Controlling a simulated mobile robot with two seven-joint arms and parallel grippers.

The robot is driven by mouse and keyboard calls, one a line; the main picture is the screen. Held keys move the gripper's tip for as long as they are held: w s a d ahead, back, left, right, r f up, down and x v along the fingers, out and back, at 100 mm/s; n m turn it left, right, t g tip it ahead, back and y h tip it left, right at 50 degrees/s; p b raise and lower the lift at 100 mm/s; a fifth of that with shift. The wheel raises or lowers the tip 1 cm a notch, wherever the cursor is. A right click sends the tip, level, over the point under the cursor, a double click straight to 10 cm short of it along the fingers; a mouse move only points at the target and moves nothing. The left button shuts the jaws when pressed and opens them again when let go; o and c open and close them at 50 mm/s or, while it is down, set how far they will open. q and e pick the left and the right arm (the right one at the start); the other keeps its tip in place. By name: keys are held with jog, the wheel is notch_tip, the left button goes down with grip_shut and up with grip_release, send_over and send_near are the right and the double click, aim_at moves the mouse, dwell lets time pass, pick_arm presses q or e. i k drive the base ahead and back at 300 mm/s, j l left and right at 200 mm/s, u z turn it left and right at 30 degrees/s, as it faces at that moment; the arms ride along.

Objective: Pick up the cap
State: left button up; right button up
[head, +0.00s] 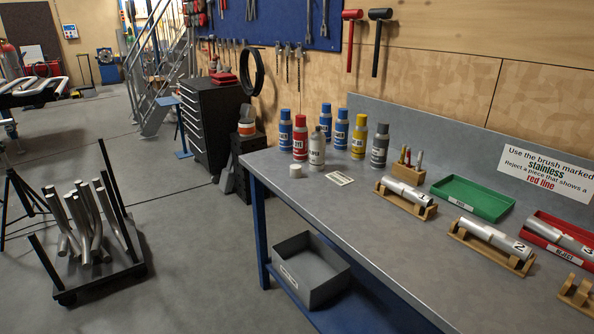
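A small white cap (295,171) sits on the grey workbench (350,204) near its left end. It is in front of a group of spray cans and stands apart from them. The nearest can, silver-white (317,150), has a narrow bare top without a wide cap. Red (300,140), yellow (359,138), grey (379,147) and blue (285,130) cans stand around it. Neither of my grippers shows in the head view.
A small printed card (339,178) lies right of the cap. Further right are a wooden brush holder (408,173), a green tray (472,198), a red tray (563,229) and metal tubes on wooden cradles (405,203). A grey bin (310,272) sits on the lower shelf.

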aim_at(295, 170)
jog(key=z, duration=0.5)
jog(key=i+j+z, duration=0.1)
jog(key=j+z, duration=0.25)
jog(key=z, duration=0.15)
jog(key=j+z, duration=0.3)
jog(key=z, duration=0.2)
jog(key=j+z, duration=0.2)
jog(key=j, duration=0.25)
jog(key=k+j+z, duration=0.1)
jog(key=j+z, duration=0.15)
jog(key=j, duration=0.2)
jog(key=k+j, duration=0.1)
jog(key=j, duration=0.35)
jog(key=k+j+z, duration=0.1)
jog(key=j, duration=0.3)
jog(key=k+j, duration=0.1)
jog(key=j, duration=0.35)
jog(key=k+j, duration=0.1)
jog(key=j, duration=0.35)
jog(key=k+j+z, duration=0.1)
jog(key=j, duration=0.3)
